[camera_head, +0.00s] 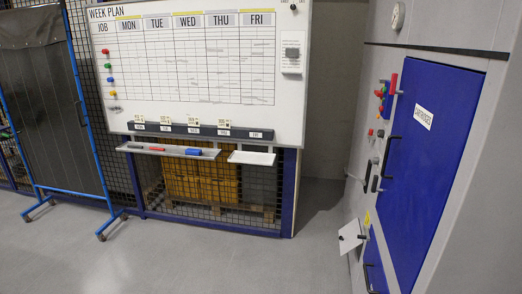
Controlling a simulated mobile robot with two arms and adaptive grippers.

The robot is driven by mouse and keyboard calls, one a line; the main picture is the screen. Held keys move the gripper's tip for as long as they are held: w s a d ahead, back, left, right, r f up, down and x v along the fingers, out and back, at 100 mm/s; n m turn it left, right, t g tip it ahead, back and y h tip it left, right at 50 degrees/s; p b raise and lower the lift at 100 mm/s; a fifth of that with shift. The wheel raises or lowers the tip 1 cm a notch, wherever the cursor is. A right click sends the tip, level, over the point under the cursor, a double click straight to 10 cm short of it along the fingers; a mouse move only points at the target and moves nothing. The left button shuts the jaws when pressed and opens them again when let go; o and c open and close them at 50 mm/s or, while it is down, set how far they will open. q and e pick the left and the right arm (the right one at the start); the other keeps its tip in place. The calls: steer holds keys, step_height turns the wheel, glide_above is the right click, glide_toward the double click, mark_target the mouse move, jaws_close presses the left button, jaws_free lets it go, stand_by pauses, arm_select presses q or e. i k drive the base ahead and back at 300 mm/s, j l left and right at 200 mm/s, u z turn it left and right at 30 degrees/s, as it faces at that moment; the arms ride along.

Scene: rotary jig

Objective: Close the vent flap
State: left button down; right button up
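A small white flap (349,239) sticks out from the lower front of the grey cabinet on the right side of the head view. It looks open, standing away from the cabinet face, and has a small dark mark near its middle. I take it to be the vent flap. The opening behind it cannot be made out from this angle. Neither of my grippers shows in the view.
The cabinet has a blue door (418,172) with dark handles and red parts beside it. A whiteboard (200,60) with a pen tray (170,150) stands behind. A blue-framed screen (45,110) is at left. The grey floor (215,262) in front is clear.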

mark_target(348, 234)
steer(key=i+j, duration=0.1)
steer(key=i, duration=0.45)
steer(key=i+j+z, duration=0.1)
steer(key=i, duration=0.45)
steer(key=i+j, duration=0.15)
steer(key=i, duration=0.4)
steer(key=z, duration=0.05)
